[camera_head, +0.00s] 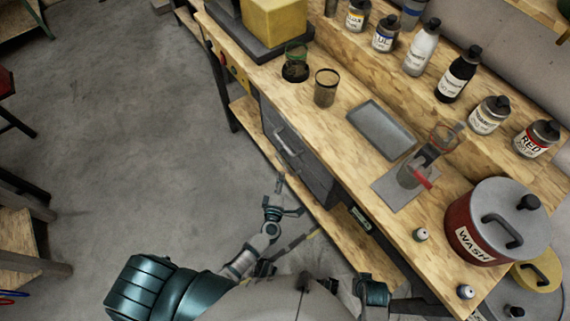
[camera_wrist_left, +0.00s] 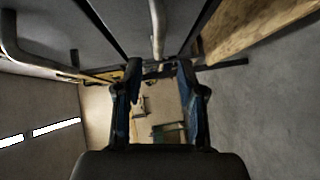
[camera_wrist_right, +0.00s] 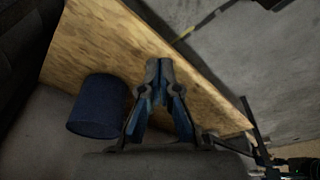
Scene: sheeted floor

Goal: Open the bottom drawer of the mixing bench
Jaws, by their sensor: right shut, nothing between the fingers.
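The mixing bench (camera_head: 350,170) has a grey metal drawer unit (camera_head: 318,172) under its wooden top, with a bar handle (camera_head: 287,142) on its front. I cannot tell the separate drawers apart well; none clearly stands out. My left gripper (camera_head: 285,197) is low beside the lower front of the unit. In the left wrist view its fingers (camera_wrist_left: 159,70) are apart, and a grey bar (camera_wrist_left: 157,30) shows beyond the fingertips; I see no grip on it. A grey front with a bent handle (camera_wrist_left: 15,50) is at left. My right gripper (camera_wrist_right: 159,66) is shut and empty above a wooden board.
A blue cylinder (camera_wrist_right: 98,106) is beside my right gripper. The bench top holds bottles, a grey tray (camera_head: 381,130), a glass jar (camera_head: 326,87) and a red WASH pot (camera_head: 484,225). A low wooden shelf (camera_head: 352,240) runs beneath the bench. Open floor (camera_head: 130,130) is at left.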

